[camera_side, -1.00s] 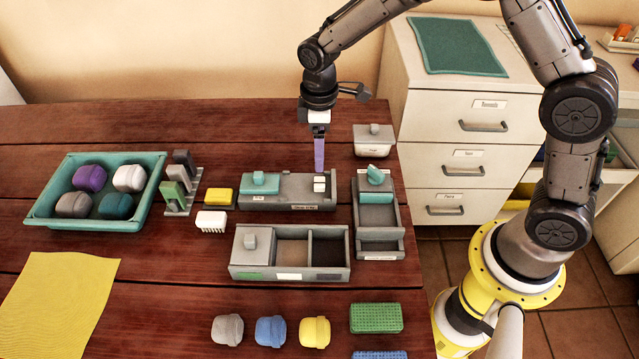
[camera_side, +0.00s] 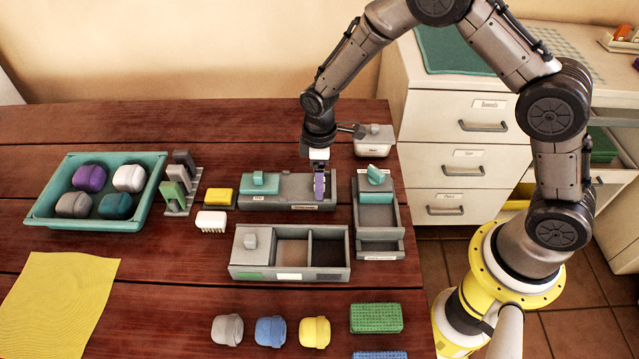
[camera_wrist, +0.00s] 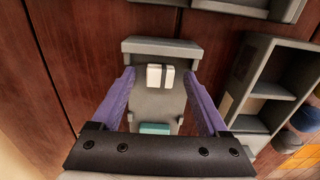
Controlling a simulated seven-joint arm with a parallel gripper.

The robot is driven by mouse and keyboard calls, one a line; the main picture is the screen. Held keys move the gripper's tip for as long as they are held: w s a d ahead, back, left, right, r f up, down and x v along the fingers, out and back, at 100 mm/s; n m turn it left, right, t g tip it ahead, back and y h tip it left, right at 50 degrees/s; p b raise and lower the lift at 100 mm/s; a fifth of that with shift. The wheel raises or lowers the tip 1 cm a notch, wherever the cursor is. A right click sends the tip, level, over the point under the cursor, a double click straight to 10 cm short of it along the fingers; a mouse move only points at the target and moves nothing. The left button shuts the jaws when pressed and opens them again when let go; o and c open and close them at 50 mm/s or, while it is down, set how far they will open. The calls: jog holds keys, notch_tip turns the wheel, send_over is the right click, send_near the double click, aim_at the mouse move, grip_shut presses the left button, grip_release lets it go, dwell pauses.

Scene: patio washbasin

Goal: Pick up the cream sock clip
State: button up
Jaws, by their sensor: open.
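The cream sock clip (camera_wrist: 160,76) is a small pale block with a dark line across it. In the wrist view it lies in the grey box (camera_wrist: 150,46), between my fingers and a little beyond their middle. My gripper (camera_wrist: 160,82) is open, with one purple finger on each side of the clip and a gap at both sides. In the side view my gripper (camera_side: 319,190) points down over the right end of the grey box (camera_side: 285,206) and hides the clip. A teal lidded part (camera_side: 259,183) covers the box's left end.
A grey box with an upright teal lid (camera_side: 376,178) stands close on the right. A three-part grey box (camera_side: 290,274) is in front. A yellow sponge (camera_side: 218,196) and white brush (camera_side: 211,221) lie to the left. A teal tray (camera_side: 50,215) of rolled socks is further left.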

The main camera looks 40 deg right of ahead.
grip_shut()
jog(key=shift+r, duration=0.15)
